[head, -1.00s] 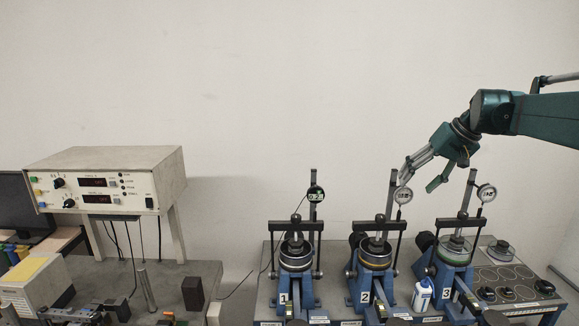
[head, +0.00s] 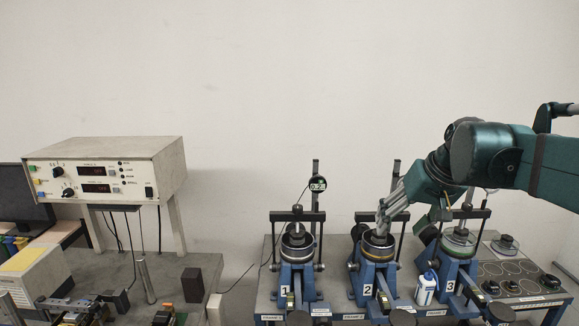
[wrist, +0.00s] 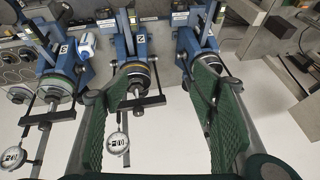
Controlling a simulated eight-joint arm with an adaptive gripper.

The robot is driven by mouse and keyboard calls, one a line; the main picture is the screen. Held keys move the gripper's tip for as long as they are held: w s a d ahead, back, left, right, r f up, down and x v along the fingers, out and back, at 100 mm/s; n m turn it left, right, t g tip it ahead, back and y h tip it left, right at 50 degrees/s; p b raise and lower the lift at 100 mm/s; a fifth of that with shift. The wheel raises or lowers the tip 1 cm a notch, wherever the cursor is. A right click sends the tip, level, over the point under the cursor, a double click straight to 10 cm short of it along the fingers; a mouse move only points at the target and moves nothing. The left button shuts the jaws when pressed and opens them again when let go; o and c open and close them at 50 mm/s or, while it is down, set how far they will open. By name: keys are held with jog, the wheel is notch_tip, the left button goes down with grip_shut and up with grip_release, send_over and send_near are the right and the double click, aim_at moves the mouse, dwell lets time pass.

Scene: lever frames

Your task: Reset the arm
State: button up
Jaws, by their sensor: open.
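My gripper (head: 412,210) is at the right in the head view, in front of and above frame 2 and frame 3. In the wrist view my gripper (wrist: 160,95) shows two green padded fingers spread apart with nothing held between them. Frame 2 (head: 371,275), a blue lever frame with a round cell, lies beyond and between the fingers in the wrist view. Its dial gauge (wrist: 116,144) shows at the lower left there. Frame 1 (head: 297,272) stands to the left with a dial reading, and frame 3 (head: 456,270) to the right, its upper part partly covered by my arm.
A white bottle (head: 426,288) stands between frames 2 and 3. A tray with round plates (head: 510,280) is at the far right. A white instrument box (head: 105,168) stands on a raised shelf at the left. The wall behind is clear.

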jog(key=s+a+f+t+h+b, duration=0.1)
jog(key=s+a+f+b, duration=0.1)
jog(key=s+f, duration=0.8)
jog(key=s+a+f+t+b, duration=0.1)
jog(key=s+a+f+b, duration=0.2)
jog(key=s+f, duration=0.8)
jog(key=shift+s+a+f+n+h, duration=0.15)
jog(key=shift+s+a+n+h, duration=0.25)
jog(key=shift+s+a, duration=0.65)
dwell(2.0)
